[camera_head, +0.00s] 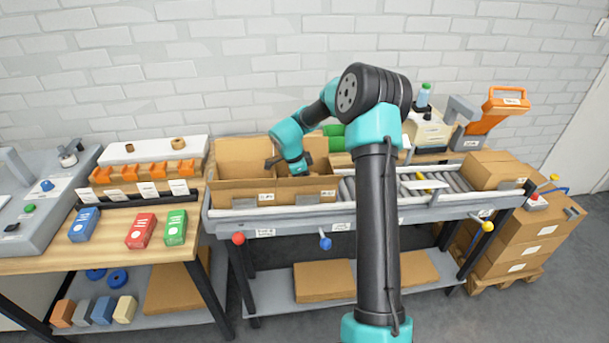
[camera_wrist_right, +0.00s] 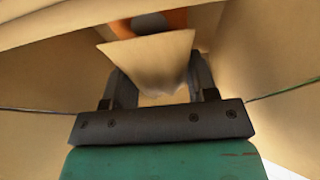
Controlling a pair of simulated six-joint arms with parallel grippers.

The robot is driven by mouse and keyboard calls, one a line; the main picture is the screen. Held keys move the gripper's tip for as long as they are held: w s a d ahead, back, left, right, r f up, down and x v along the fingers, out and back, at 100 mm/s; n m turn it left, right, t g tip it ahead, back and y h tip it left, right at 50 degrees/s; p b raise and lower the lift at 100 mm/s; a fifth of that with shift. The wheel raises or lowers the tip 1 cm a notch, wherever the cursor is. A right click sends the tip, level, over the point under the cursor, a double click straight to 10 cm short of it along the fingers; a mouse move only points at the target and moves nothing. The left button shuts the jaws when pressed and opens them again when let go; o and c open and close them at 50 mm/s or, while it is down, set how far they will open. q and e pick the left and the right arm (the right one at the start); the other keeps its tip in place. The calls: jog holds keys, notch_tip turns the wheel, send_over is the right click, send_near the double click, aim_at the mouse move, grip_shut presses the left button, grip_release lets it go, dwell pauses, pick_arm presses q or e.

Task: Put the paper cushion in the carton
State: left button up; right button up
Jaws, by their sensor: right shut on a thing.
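The open carton (camera_head: 228,192) stands on the left end of the roller conveyor, its flaps up. My right gripper (camera_head: 287,165) reaches down into the carton's opening, over its right part. In the right wrist view, the gripper (camera_wrist_right: 160,85) is shut on the beige paper cushion (camera_wrist_right: 150,52), between tan cardboard walls (camera_wrist_right: 50,75). An orange and grey thing (camera_wrist_right: 150,22) shows partly behind the cushion. I cannot tell whether the cushion touches the carton's bottom. In the head view the cushion cannot be made out. My left gripper is not in view.
A closed carton (camera_head: 493,170) sits at the conveyor's right end. The left bench holds blue (camera_head: 84,224), red (camera_head: 141,231) and green (camera_head: 176,228) boxes. An orange-handled device (camera_head: 495,108) stands behind the conveyor. My right arm hides the conveyor's middle.

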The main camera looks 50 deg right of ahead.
dwell(0.4)
jog(key=o, duration=1)
jog(key=shift+r, duration=0.2)
jog(key=shift+r, duration=0.9)
jog(key=shift+r, duration=0.15)
jog(key=shift+r, duration=2.85)
jog(key=shift+w, duration=0.1)
